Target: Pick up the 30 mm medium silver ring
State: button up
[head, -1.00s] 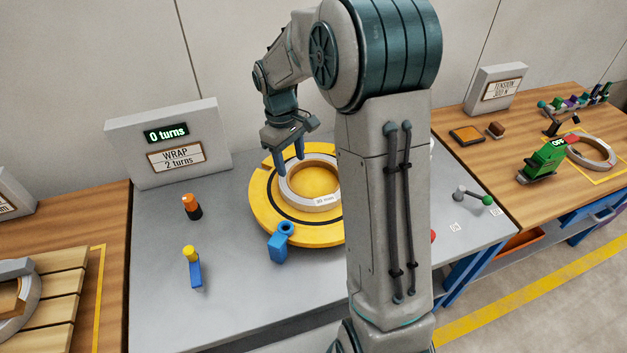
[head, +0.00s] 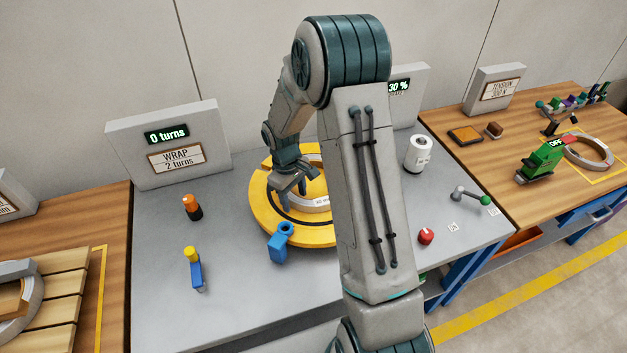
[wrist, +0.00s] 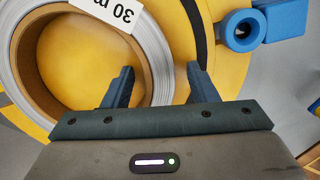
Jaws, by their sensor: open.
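The silver ring (head: 322,202), with a white 30 mm label, lies flat on the yellow turntable (head: 262,216). In the head view my arm hides much of it. The wrist view shows the ring (wrist: 10,65) at the left, with a brown inner face and part of its label. My gripper (head: 293,190) is over the turntable at the ring, pointing down. In the wrist view my gripper (wrist: 160,72) is open, one finger over the ring's hole and the other outside its wall. Nothing is held. I cannot tell the exact height of the fingertips.
A blue fitting (head: 281,242) stands at the turntable's front edge. An orange-black piece (head: 192,207) and a blue-yellow tool (head: 195,268) are on the grey table to the left. A white cylinder (head: 418,154) and a red knob (head: 426,236) are to the right.

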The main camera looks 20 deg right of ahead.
jog(key=c, duration=1.1)
grip_shut()
jog(key=shift+w+r, duration=0.1)
jog(key=shift+r, duration=0.05)
